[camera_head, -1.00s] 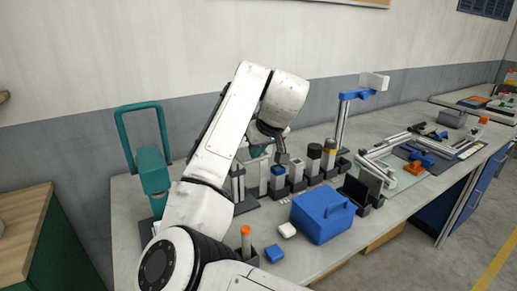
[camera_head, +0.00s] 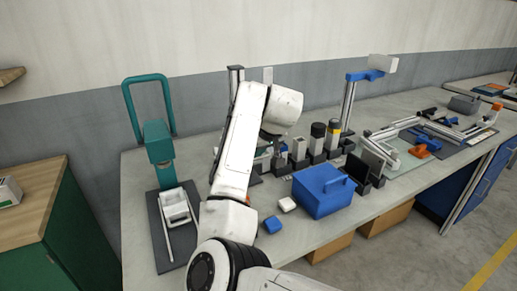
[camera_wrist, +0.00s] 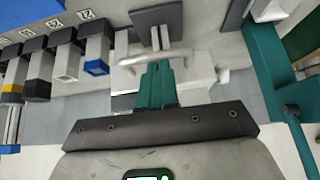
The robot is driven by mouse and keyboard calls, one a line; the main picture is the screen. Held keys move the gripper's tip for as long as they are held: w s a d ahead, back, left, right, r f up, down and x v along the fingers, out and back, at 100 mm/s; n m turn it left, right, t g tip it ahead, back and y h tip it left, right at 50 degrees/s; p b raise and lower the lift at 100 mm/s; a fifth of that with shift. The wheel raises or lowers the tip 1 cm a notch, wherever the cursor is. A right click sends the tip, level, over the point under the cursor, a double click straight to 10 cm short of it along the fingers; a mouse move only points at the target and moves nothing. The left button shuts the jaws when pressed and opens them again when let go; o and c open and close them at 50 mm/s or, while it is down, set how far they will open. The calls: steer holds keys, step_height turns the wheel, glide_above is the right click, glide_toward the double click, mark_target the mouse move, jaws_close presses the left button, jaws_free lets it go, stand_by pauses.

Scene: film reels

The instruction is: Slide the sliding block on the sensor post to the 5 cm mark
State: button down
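A slim upright post (camera_head: 236,76) rises behind my arm in the head view, with a pale upright piece (camera_head: 267,75) beside it. My arm hides their lower parts, and I cannot make out a sliding block or scale marks. Another metal post (camera_head: 347,103) stands farther right, with a blue bracket (camera_head: 365,76) and a white box at its top. In the wrist view my gripper's teal fingers (camera_wrist: 157,76) are close together near a curved silver bar (camera_wrist: 155,57). I see nothing held between them. The head view mostly hides my gripper behind the arm.
A blue box (camera_head: 322,191), a white block (camera_head: 287,204) and a small blue block (camera_head: 272,224) lie near the front. Several upright blocks stand in dark holders behind them. A teal press (camera_head: 158,143) stands at left. The bench's front strip is largely clear.

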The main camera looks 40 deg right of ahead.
steer(key=shift+s+a+f, duration=0.1)
steer(key=shift+s+f, duration=0.05)
steer(key=shift+f, duration=0.35)
steer(key=r+p, duration=0.4)
steer(key=r, duration=0.1)
steer(key=shift+w+r, duration=0.2)
steer(key=shift+w, duration=0.2)
steer(key=b+v, duration=0.1)
steer(key=v, duration=0.8)
steer(key=shift+r, duration=0.2)
steer(key=shift+s, duration=0.1)
